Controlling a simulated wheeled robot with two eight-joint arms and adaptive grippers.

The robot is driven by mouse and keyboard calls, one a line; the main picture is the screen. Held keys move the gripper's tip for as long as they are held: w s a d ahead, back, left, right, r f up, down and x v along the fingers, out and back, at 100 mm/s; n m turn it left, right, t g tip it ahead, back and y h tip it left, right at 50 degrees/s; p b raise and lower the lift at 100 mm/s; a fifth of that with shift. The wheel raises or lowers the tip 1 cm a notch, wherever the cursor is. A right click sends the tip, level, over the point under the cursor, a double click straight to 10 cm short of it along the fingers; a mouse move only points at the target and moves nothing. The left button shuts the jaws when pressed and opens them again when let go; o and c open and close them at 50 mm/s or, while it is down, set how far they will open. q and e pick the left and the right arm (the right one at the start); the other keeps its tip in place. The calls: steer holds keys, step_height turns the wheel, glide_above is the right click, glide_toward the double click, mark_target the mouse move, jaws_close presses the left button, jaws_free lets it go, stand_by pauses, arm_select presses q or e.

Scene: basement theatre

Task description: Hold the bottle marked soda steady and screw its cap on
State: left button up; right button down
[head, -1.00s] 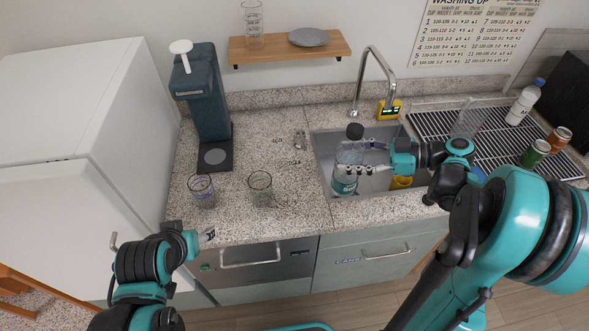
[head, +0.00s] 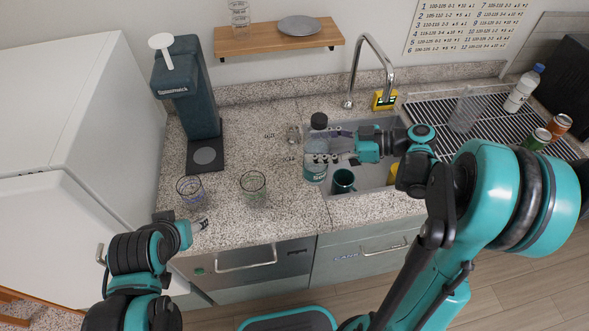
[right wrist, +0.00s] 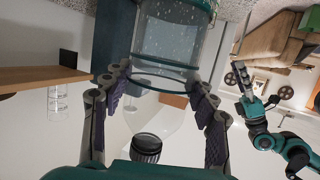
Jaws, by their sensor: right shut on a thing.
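A clear bottle with a teal label and black cap (head: 318,121) is held upright over the sink's left edge. The label on the bottle (head: 315,173) is too small to read. My right gripper (head: 330,158) is shut around the bottle's body from the right. In the right wrist view the bottle (right wrist: 172,45) appears upside down between the fingers, with its cap (right wrist: 147,146) at the neck end. I cannot tell how tight the cap is. My left gripper (head: 200,225) hangs near the counter's front edge, away from the bottle; its fingers are too small to judge.
The sink (head: 375,180) holds a dark teal mug (head: 343,181) and a yellow item. Two glasses (head: 253,187) (head: 190,190) and a soda machine (head: 187,100) stand left. A blue-capped bottle (head: 522,90) and cans (head: 537,139) stand on the right-hand rack. Counter between glasses and sink is clear.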

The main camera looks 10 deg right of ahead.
steer(key=w+a+f+b, duration=0.1)
steer(key=a+f, duration=0.2)
steer(key=a, duration=0.3)
steer(key=shift+w+f, duration=0.2)
steer(key=shift+f, duration=0.2)
step_height(320, 180, down, 4)
steer(key=shift+r+b, duration=0.1)
steer(key=shift+b, duration=0.8)
steer(key=shift+c, duration=2.4)
jaws_free()
